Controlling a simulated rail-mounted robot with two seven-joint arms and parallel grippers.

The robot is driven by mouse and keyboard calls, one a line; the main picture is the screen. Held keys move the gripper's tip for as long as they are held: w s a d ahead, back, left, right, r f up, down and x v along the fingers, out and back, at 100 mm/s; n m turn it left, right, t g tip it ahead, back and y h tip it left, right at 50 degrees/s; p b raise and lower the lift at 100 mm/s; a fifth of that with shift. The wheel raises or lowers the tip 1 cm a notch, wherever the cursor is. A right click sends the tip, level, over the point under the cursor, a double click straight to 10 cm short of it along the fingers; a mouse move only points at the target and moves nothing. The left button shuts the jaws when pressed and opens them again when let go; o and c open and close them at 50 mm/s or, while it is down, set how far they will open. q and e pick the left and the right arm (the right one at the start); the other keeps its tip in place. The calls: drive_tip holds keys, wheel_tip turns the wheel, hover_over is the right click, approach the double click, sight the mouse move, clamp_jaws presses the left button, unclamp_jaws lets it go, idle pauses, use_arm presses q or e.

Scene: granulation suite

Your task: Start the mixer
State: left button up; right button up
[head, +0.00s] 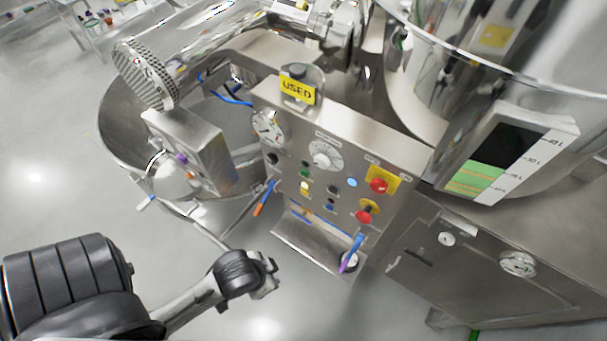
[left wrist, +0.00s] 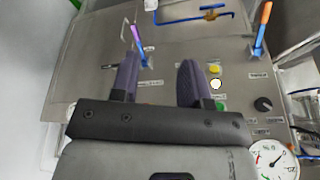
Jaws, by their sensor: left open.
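The mixer's steel control panel (head: 335,130) stands in the middle of the head view. There the green button (left wrist: 221,104) and yellow button (left wrist: 215,69) lie right of the fingers, which hide part of the panel.
A yellow "USED" sign (head: 298,90) stands on the panel top, and a round gauge (head: 267,128) sits at its left. Levers with orange (head: 265,198) and purple (head: 351,254) handles stick out below. A large steel bowl (head: 115,130) is at left. Floor in front is clear.

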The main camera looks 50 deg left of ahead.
use_arm(q)
clamp_jaws()
idle(1.2)
